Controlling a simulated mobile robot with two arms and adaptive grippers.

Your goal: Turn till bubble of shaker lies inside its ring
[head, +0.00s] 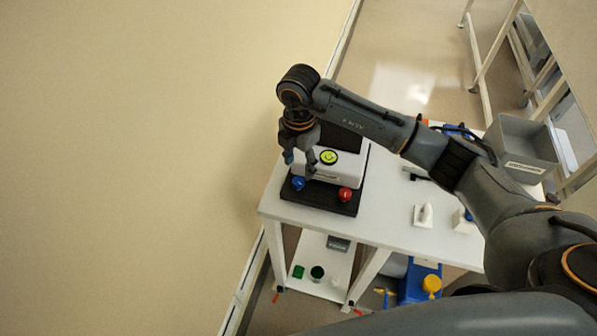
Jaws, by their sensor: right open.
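The shaker (340,173) is a white box on a black base (330,201) at the table's left end. A round yellow-green bubble level (328,157) sits on its top; a small dark mark shows in it, but it is too small to tell whether the bubble lies inside the ring. A blue knob (298,184) and a red knob (345,194) are at the front of the base. My right gripper (299,165) is open, pointing down at the shaker's left side above the blue knob. I cannot tell if it touches. My left gripper is not in view.
The white table (390,220) holds a grey bin (523,143) at the back right and a small white item (423,216). My right arm crosses above it. A lower shelf (325,268) holds green items. A beige wall stands left.

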